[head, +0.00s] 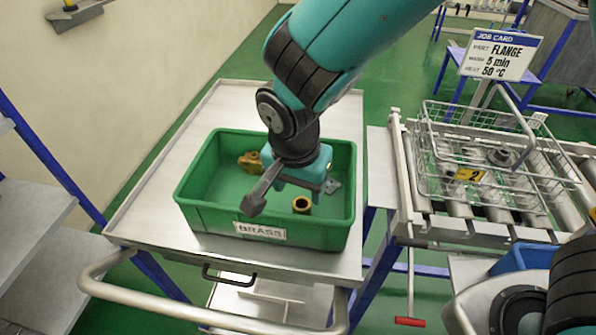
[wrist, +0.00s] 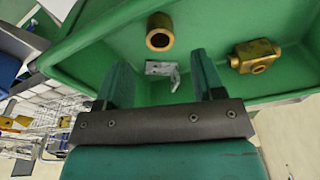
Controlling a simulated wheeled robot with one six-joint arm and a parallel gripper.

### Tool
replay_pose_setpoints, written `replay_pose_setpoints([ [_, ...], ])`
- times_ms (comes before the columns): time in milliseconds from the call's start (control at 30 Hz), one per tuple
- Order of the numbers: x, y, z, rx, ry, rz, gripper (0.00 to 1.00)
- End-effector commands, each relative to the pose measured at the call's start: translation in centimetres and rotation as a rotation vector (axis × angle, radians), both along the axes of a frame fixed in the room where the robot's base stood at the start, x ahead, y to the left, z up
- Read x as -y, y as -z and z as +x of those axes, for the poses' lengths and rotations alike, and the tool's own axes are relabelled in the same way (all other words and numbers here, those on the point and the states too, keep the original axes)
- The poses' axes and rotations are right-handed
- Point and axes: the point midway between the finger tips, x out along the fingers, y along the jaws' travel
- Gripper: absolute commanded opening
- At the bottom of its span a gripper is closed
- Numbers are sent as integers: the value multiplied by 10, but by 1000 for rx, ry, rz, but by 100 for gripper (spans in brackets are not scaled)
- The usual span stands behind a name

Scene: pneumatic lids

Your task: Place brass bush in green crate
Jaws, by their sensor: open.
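The green crate (head: 205,213) stands on a metal cart and bears a label reading BRASS. The brass bush (head: 301,204) lies inside it, near the front wall; it also shows in the wrist view (wrist: 160,32) as a short hollow cylinder, apart from the jaws. A brass fitting (head: 251,161) lies at the back left of the crate, and it shows at the right in the wrist view (wrist: 255,56). A small grey metal bracket (wrist: 163,70) lies on the crate floor. My gripper (wrist: 155,75) is open and empty over the crate, with nothing between its fingers.
A wire basket (head: 480,165) with a yellow tag 2 holds several parts on a roller conveyor to the right. A job card sign (head: 500,56) stands behind it. The cart top (head: 160,185) is clear around the crate. A blue bin (head: 525,258) sits at the lower right.

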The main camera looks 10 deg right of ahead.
Motion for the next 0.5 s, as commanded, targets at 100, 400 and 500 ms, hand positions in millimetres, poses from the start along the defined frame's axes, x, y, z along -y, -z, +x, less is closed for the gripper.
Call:
replay_pose_setpoints([
  [100,-3,-23,-2,5,0,4,62],
  [400,-4,-52,-7,-1,0,-1,62],
  [500,-2,-55,-7,-4,-11,3,62],
])
